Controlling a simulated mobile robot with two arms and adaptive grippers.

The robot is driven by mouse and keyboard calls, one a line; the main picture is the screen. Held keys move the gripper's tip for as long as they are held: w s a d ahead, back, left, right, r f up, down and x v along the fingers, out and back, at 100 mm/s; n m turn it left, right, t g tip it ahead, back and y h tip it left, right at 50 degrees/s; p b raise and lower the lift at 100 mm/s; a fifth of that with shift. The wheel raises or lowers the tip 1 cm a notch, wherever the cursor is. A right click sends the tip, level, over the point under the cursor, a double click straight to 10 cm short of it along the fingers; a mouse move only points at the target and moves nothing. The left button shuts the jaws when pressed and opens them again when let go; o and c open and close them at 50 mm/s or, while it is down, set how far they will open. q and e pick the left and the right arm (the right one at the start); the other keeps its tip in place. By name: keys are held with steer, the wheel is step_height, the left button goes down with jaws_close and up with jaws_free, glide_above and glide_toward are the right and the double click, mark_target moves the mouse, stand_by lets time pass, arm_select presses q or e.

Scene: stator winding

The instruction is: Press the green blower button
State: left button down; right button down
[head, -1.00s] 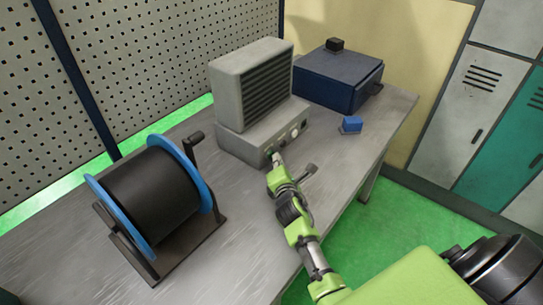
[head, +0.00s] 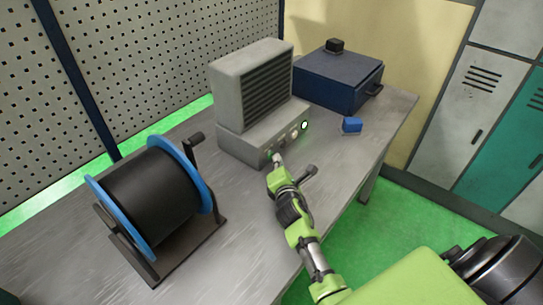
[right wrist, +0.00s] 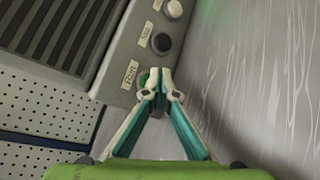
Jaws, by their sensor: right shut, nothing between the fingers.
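The grey blower (head: 252,85) with a dark grille stands on the table, and its front panel carries the controls. The green button (right wrist: 144,79) shows in the right wrist view, partly hidden behind my fingertips, next to a small label. My right gripper (right wrist: 160,80) is shut and empty, its tips right at the button; I cannot tell whether they touch it. In the head view the right gripper (head: 277,158) is at the panel's left part. A lamp (head: 304,125) at the panel's right end glows green. My left gripper is not in view.
A black button (right wrist: 161,43) and a light knob (right wrist: 174,9) sit farther along the panel. A black spool with blue rims (head: 150,195) stands at the left. A dark blue box (head: 335,80) and a small blue object (head: 351,125) are at the right.

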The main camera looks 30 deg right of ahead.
steer(key=shift+s+d, duration=0.2)
steer(key=shift+s, duration=0.25)
steer(key=shift+s+d+p, duration=0.3)
steer(key=shift+s+p, duration=0.05)
steer(key=shift+s, duration=0.4)
steer(key=shift+s+d+p, duration=0.35)
steer(key=shift+s, duration=0.45)
steer(key=shift+s+d+p, duration=0.3)
steer(key=shift+s+p, duration=0.05)
steer(key=shift+s, duration=0.4)
